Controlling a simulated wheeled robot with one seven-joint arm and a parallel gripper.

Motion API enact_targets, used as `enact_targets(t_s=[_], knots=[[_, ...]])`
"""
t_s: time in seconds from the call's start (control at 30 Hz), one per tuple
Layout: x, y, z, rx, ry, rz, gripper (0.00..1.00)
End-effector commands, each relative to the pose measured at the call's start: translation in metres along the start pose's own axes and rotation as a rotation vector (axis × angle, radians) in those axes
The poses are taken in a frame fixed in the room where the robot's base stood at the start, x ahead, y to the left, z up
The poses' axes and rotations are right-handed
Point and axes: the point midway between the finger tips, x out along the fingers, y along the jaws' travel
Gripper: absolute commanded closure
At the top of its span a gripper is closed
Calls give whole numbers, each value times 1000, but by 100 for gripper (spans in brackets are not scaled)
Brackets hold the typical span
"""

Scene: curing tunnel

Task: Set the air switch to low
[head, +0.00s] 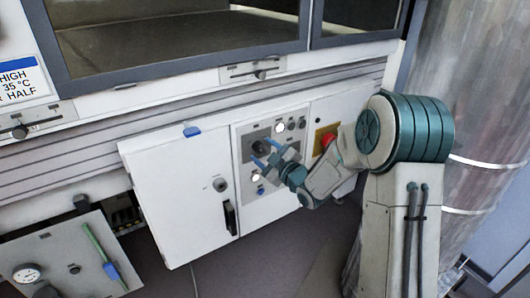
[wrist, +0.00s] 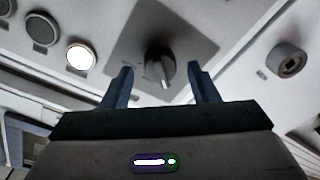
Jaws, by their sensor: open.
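The air switch appears to be the rotary knob (wrist: 160,66) on a grey plate (wrist: 185,30) in the wrist view; its labels are too small to read. The knob also shows as a dark dial (head: 261,146) on the control panel in the head view. My gripper (wrist: 162,85) is open, its two dark blue fingers on either side of the knob in the picture. I cannot tell whether they touch it. In the head view my gripper (head: 265,153) is right in front of the panel, close to the dial.
A lit round lamp (wrist: 80,57) and dark round buttons (wrist: 42,30) sit left of the knob in the wrist view. A keyed lock (wrist: 288,60) is to the right. In the head view, a red button (head: 327,141) on yellow and a white cabinet door (head: 180,200) flank the panel.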

Motion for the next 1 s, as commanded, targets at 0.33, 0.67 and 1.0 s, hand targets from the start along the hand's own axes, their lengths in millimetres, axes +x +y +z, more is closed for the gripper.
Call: enact_targets(t_s=[0.33, 0.67, 1.0], knots=[[0, 0, 0, 0, 0, 0, 91], [0, 0, 1, 59, 4, 3, 91], [0, -1, 1, 308, 19, 14, 90]])
